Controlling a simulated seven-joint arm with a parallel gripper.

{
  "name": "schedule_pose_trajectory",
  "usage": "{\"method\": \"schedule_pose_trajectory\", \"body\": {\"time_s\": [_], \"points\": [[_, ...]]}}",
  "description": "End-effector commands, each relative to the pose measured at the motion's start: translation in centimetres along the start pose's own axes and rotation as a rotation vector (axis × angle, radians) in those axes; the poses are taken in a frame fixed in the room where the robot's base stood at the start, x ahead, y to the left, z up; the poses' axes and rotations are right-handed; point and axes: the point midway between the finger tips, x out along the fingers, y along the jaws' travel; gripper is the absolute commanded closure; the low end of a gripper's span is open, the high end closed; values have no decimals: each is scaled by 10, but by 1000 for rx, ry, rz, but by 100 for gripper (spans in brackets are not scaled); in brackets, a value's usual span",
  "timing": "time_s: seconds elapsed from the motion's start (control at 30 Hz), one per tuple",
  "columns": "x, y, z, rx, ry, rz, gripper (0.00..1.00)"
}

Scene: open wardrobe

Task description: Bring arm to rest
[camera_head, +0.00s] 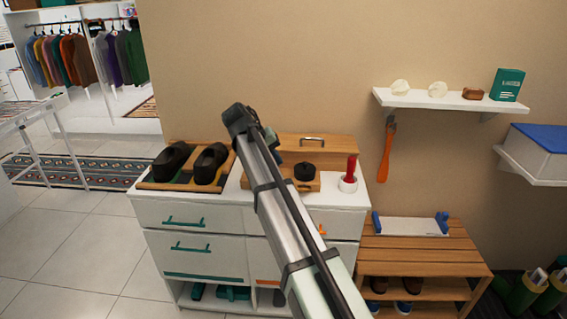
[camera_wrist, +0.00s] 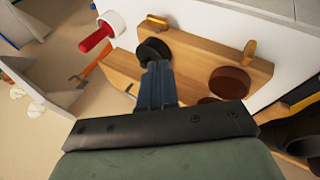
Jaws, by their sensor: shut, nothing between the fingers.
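My arm (camera_head: 285,215) reaches up from the bottom of the head view, across the front of a white drawer cabinet (camera_head: 150,212). Its far end stands in front of the cabinet top and the tan wall. In the wrist view my gripper (camera_wrist: 156,68) is shut, with its fingers together and nothing between them. In the head view the gripper's fingers are hidden behind the arm or too small to make out.
Black shoes (camera_head: 208,164) sit on a tray at the cabinet's left. A wall shelf (camera_head: 450,101) and slatted bench (camera_head: 420,255) are on the right.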

Motion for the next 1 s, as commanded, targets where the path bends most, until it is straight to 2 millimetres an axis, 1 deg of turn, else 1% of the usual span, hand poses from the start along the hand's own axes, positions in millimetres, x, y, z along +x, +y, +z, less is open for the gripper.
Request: {"method": "schedule_pose_trajectory", "body": {"time_s": [0.17,0.27,0.33,0.37,0.43,0.47,0.5,0.6,0.67,0.77,0.87,1.0], "points": [[-6,-2,-6,-18,28,-4,100],[-7,-11,-16,-37,83,-48,100],[-7,-23,-16,-54,135,-109,100],[-8,-28,-14,-60,158,-138,100],[-9,-40,-2,-69,208,-208,100],[-5,-48,5,-75,222,-236,100],[3,-59,12,-85,230,-265,100],[22,-81,26,-101,230,-309,100],[35,-92,36,-109,225,-331,100],[59,-109,55,-118,209,-365,100],[88,-124,78,-124,184,-397,100],[131,-145,113,-129,137,-438,100]]}}
